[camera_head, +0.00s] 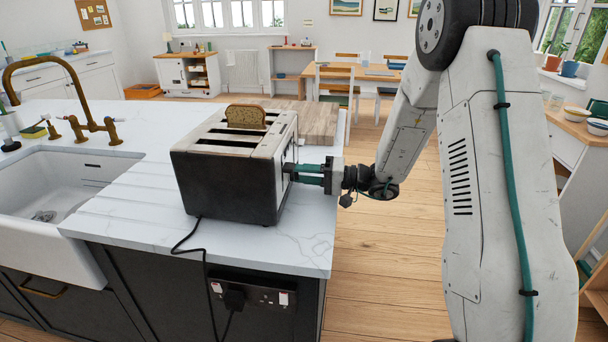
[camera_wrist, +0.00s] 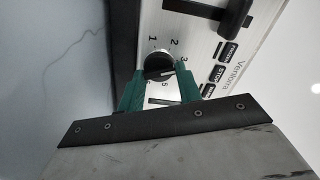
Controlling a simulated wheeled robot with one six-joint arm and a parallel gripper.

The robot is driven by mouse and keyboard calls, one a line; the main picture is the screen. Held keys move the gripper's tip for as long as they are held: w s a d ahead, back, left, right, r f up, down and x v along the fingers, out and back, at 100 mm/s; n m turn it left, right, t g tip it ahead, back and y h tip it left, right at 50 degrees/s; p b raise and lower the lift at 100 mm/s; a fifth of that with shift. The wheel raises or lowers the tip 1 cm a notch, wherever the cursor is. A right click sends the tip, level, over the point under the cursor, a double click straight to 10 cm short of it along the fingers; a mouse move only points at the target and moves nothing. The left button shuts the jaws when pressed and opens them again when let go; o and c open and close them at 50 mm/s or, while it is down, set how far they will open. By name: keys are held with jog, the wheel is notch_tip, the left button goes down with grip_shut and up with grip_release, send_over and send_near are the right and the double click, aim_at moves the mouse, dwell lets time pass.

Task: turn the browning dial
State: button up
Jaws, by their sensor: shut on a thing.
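The toaster (camera_head: 228,180) stands on the white marble counter, with a slice of bread (camera_head: 246,116) sticking up from one of its slots. My gripper (camera_head: 294,172) reaches in from the right to the toaster's right end panel. In the wrist view the round browning dial (camera_wrist: 158,64) sits on the silver panel with numbers around it. The green fingers of my gripper (camera_wrist: 158,78) are shut on the dial, one on each side. The dial's dark pointer bar lies across its lower part. The dial is hidden in the head view.
A black lever (camera_wrist: 234,18) and several dark buttons (camera_wrist: 219,73) are close to the dial on the panel. A wooden board (camera_head: 318,122) lies behind the toaster. The sink (camera_head: 60,185) is at the left. The toaster's cord hangs over the counter's front edge to a socket (camera_head: 262,295).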

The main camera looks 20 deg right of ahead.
jog(key=shift+f, duration=0.1)
jog(key=o, duration=1)
jog(key=v, duration=0.8)
jog(key=shift+a, duration=0.1)
